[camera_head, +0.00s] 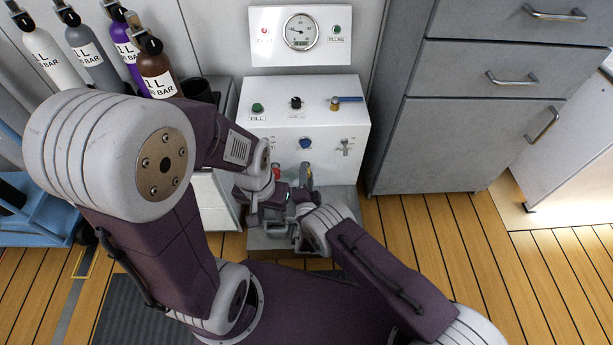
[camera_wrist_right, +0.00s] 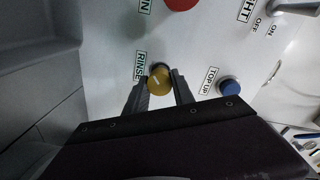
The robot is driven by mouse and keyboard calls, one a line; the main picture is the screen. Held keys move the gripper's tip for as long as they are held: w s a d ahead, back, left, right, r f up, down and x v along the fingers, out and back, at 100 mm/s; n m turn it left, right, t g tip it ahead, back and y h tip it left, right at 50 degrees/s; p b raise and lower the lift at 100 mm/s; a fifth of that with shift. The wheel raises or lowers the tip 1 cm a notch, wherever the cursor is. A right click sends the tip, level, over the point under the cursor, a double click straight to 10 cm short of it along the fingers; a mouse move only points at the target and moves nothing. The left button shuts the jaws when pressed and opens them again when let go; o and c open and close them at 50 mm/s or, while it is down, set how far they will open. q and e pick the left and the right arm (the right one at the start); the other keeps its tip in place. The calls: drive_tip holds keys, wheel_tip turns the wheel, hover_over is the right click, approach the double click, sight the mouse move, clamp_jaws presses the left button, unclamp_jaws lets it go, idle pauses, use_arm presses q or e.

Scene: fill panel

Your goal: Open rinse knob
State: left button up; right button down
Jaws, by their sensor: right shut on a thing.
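The yellow rinse knob (camera_wrist_right: 159,79) sits on the white panel (camera_wrist_right: 205,50) beside its RINSE label (camera_wrist_right: 140,65) in the right wrist view. My right gripper (camera_wrist_right: 160,88) has its two fingers on either side of the knob and is shut on it.
A blue TOP UP knob (camera_wrist_right: 230,87) is right of the rinse knob, and a red knob (camera_wrist_right: 180,3) is above. The unit's top carries a green knob (camera_head: 257,107) and a blue-handled valve (camera_head: 347,99). Grey drawers (camera_head: 480,100) stand right, bottles (camera_head: 90,55) left.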

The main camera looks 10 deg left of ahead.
drive_tip(key=n+b, duration=0.1)
drive_tip(key=n, duration=0.3)
drive_tip(key=shift+a+n, duration=0.1)
drive_tip(key=shift+n, duration=1.4)
drive_tip(key=shift+b, duration=0.3)
drive_tip(key=c, duration=1.1)
unclamp_jaws()
drive_tip(key=shift+s, duration=0.1)
